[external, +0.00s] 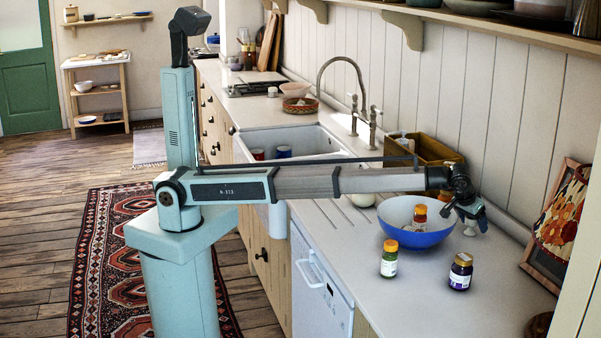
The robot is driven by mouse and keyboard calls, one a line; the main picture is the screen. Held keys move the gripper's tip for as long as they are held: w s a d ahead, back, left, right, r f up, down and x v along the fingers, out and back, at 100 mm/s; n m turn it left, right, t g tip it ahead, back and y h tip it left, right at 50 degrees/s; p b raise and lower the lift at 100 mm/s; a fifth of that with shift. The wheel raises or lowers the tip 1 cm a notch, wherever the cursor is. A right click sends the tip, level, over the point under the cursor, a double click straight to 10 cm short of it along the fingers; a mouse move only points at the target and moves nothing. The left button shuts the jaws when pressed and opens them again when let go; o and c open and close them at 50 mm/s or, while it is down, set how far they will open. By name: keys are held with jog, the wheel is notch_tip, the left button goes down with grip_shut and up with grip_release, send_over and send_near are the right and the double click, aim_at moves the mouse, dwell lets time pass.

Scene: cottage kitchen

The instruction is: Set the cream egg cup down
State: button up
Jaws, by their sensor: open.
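The cream egg cup (471,230) is a small pale shape at the right of the external view, just behind the right rim of the blue bowl. It appears to stand upright on the counter, though its foot is hard to make out. My gripper (466,216) is at the end of the outstretched arm, directly over the egg cup, pointing down. Its fingers are spread apart. The fingers and the bowl partly crowd the cup, so I cannot tell whether a finger touches it.
A blue bowl (405,238) holding an orange-lidded jar (419,215) stands just left of my gripper. A green jar (389,260) and a purple jar (460,273) stand in front. A picture frame (540,262) leans at the right. Counter (505,270) is clear right of the purple jar.

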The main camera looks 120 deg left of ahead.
jog(key=v, duration=1.1)
jog(key=shift+d+r, duration=0.2)
jog(key=shift+r, duration=0.1)
jog(key=shift+s, duration=0.1)
